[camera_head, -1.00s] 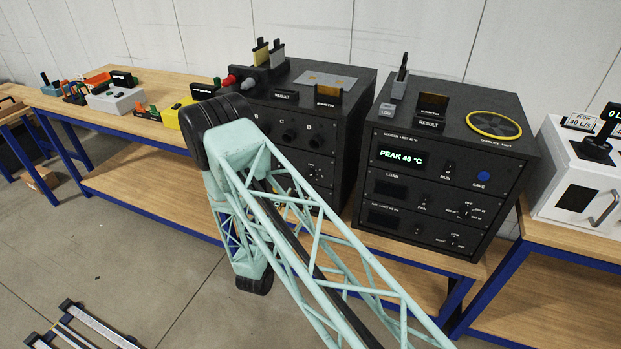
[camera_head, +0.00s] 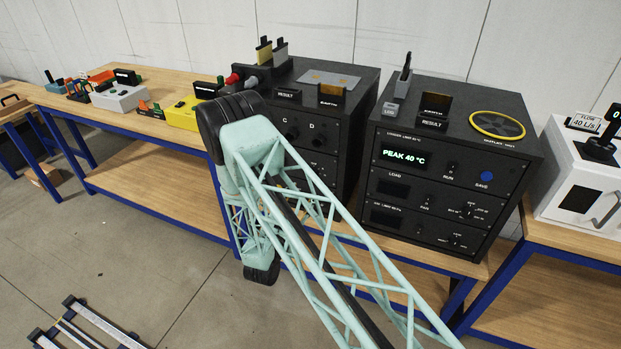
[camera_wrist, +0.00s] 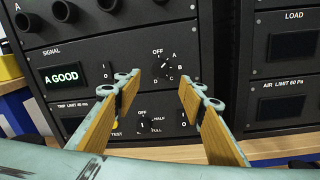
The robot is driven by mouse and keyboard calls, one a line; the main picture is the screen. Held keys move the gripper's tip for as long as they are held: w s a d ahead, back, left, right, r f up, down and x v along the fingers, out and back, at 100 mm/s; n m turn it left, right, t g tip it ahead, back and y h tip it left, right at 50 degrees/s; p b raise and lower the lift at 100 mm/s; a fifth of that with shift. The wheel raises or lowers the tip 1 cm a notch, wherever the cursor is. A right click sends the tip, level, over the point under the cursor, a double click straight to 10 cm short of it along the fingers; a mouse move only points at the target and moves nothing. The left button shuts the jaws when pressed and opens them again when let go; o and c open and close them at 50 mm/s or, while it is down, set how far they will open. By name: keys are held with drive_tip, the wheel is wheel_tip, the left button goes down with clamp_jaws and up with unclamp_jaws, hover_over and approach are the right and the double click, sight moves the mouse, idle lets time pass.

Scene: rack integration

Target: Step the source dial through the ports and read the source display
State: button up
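The dial (camera_wrist: 165,67) marked OFF, A, B, C and D sits on the black SIGNAL panel in the wrist view. Its knob is small and dark, and I cannot tell for certain where it points. The SIGNAL display (camera_wrist: 62,77) to its left is lit green and reads "A GOOD". My gripper (camera_wrist: 158,84) is open, with a finger on either side of the space below the dial. It appears empty, its tips short of the panel. In the head view, my arm covers the lower front of the left black cabinet (camera_head: 333,130), hiding the gripper and dial.
A small switch (camera_wrist: 106,72) lies between display and dial. Below is an OFF/HALF/FULL dial (camera_wrist: 143,124), partly between my fingers. The right black cabinet (camera_head: 450,170) stands close by, its display reading "PEAK 40 °C". Dark round ports (camera_wrist: 63,11) protrude above the SIGNAL panel.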

drive_tip(key=x, duration=1)
drive_tip(key=shift+w, duration=0.35)
drive_tip(key=shift+d, duration=0.1)
drive_tip(key=shift+c, duration=0.2)
drive_tip(key=c, duration=0.8)
